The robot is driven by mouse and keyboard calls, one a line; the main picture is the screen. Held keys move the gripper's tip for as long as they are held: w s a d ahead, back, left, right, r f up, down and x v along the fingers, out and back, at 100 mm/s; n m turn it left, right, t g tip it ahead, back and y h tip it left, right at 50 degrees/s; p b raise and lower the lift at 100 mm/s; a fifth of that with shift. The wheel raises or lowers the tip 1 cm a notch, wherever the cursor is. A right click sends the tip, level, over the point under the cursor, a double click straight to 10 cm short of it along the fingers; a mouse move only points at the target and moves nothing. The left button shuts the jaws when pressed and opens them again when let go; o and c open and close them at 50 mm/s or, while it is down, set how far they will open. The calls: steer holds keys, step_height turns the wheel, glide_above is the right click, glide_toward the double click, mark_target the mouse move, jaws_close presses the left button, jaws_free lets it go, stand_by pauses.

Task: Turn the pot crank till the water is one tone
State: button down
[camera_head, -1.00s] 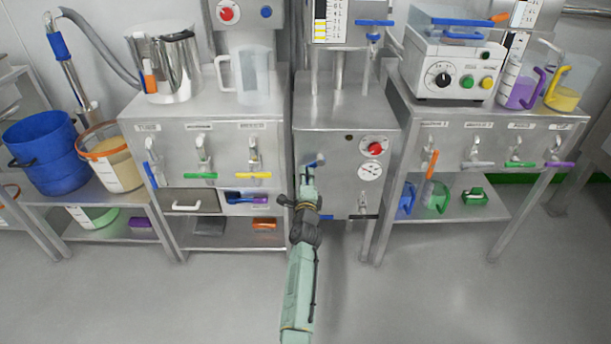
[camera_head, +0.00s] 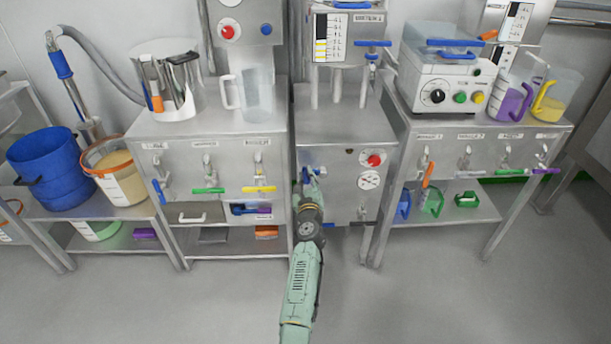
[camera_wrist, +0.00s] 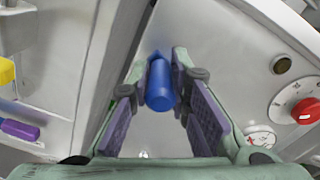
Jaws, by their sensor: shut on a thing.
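The blue crank handle (camera_wrist: 160,85) stands out from the steel front of the middle cabinet. My gripper (camera_wrist: 170,90) is closed around it, one purple-padded finger on each side. In the head view my gripper (camera_head: 309,182) is at the upper left of that cabinet front, and the handle is mostly hidden behind it. A steel vessel (camera_head: 338,76) stands on legs on the cabinet, with a striped level scale (camera_head: 330,37) on its front. I see no water clearly in it, so its tone cannot be told.
A red knob (camera_head: 374,160) and a round dial (camera_head: 368,180) sit right of the handle. A right bench (camera_head: 440,135) holds a white device (camera_head: 448,85). The floor in front is clear.

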steer(key=shift+d+r+m+p, duration=0.25)
steer(key=shift+r+m+p, duration=0.5)
steer(key=shift+m, duration=0.45)
steer(key=shift+d, duration=0.1)
steer(key=c, duration=1.5)
jaws_free()
steer(key=shift+f, duration=0.1)
steer(key=s, duration=1.2)
